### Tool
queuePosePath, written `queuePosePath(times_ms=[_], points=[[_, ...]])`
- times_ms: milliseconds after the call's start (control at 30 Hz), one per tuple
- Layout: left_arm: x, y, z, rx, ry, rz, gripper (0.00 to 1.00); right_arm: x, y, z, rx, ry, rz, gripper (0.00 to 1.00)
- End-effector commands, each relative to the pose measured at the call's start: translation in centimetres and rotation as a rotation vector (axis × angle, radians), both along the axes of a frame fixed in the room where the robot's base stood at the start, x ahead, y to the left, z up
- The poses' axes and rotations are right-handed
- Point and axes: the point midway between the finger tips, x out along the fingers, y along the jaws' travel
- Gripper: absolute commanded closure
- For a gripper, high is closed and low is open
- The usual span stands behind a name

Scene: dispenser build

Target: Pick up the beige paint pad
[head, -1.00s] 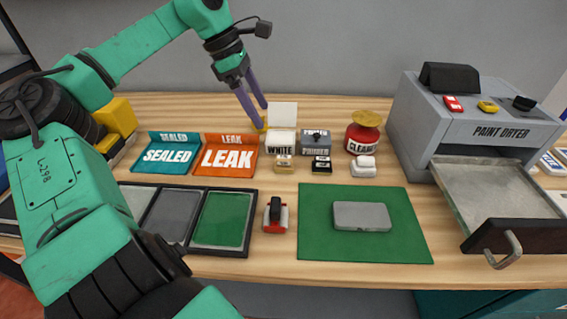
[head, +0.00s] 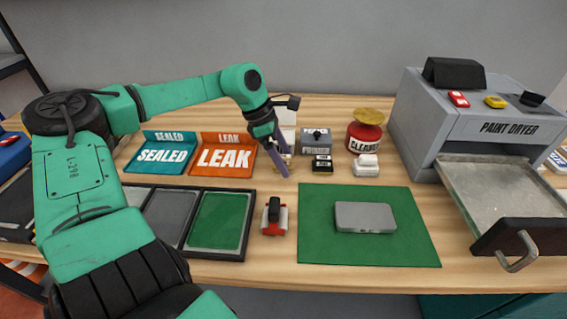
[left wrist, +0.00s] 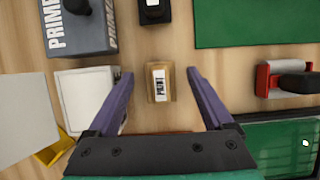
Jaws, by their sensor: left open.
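The beige paint pad (left wrist: 158,82) is a small block with a white label on top, standing on the wooden table. In the left wrist view it sits between the two purple fingers of my left gripper (left wrist: 158,78). The fingers are open, with a gap on each side of the pad, and do not touch it. In the head view my left gripper (head: 278,163) is over the pad's place in front of the white box, and the pad is mostly hidden behind the fingers. My right gripper is not in view.
A black pad (head: 321,164) and a white pad (head: 366,166) stand to the right. Behind are the primer box (head: 317,141) and the red cleaner can (head: 364,137). The orange LEAK tray (head: 226,157) is left. A red-and-black tool (head: 274,215) and the green mat (head: 320,250) lie nearer.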

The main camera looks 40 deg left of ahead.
Motion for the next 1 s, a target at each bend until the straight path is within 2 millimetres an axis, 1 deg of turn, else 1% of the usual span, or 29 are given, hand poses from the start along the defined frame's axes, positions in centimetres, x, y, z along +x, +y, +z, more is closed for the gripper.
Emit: queuePosePath(times_ms=[167,200,267,300,367,400,633,767,867,967,1000], points=[[0.0,0.0,0.0,0.000,-0.002,-0.001,0.15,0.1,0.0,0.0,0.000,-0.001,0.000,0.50],[0.0,0.0,0.0,0.001,-0.001,-0.001,0.30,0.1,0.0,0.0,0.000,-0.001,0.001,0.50],[0.0,0.0,0.0,0.001,-0.001,-0.001,0.53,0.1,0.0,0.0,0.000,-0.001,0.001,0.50],[0.0,0.0,0.0,0.001,-0.001,-0.001,0.69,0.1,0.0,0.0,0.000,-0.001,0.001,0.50],[0.0,0.0,0.0,0.001,-0.001,-0.001,0.92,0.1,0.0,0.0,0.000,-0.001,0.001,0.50],[0.0,0.0,0.0,0.001,-0.001,-0.001,1.00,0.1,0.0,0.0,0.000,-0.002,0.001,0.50],[0.0,0.0,0.1,0.001,-0.001,-0.001,1.00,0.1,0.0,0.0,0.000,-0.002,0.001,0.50],[0.1,0.0,0.9,0.002,-0.002,-0.001,1.00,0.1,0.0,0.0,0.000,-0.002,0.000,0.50],[0.1,0.0,2.4,0.002,-0.004,-0.001,1.00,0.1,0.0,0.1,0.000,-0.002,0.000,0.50],[0.1,0.1,5.0,0.005,-0.006,0.000,1.00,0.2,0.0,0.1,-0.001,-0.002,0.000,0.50],[0.1,0.0,6.3,0.004,-0.006,-0.001,1.00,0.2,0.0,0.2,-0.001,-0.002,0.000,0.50]])
